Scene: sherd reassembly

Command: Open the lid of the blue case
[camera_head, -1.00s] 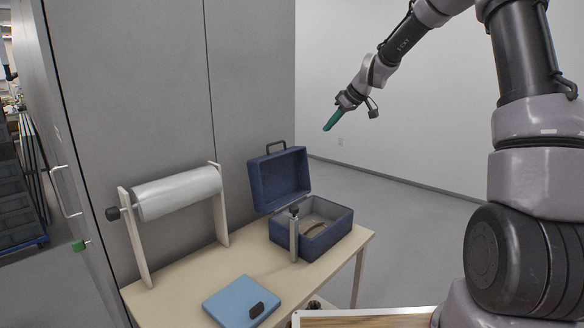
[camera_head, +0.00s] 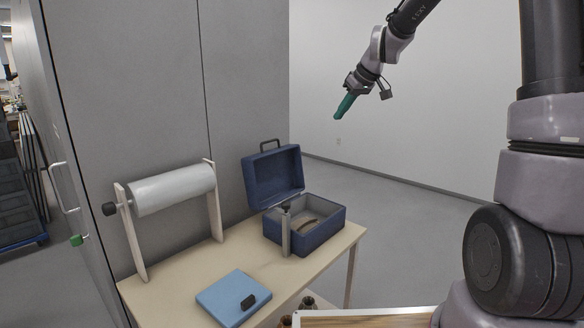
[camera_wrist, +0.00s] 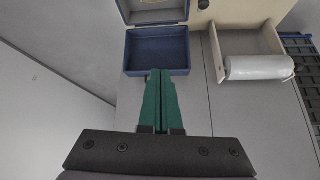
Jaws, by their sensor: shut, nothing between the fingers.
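The blue case (camera_head: 327,233) stands on the table with its hinged lid (camera_head: 274,178) raised and leaning back toward the grey panel. A dark carry handle sits on the lid's top edge. In the wrist view, the fingers (camera_wrist: 161,72) are shut and empty. There the blue lid interior (camera_wrist: 157,50) and part of the box (camera_wrist: 150,17) show beyond the fingertips.
A grey upright post (camera_head: 286,234) with a dark top stands before the case. A white roll (camera_head: 172,189) on a wooden stand is to the left. A flat light-blue object (camera_head: 230,297) lies on the table (camera_head: 185,272). Open floor lies to the right.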

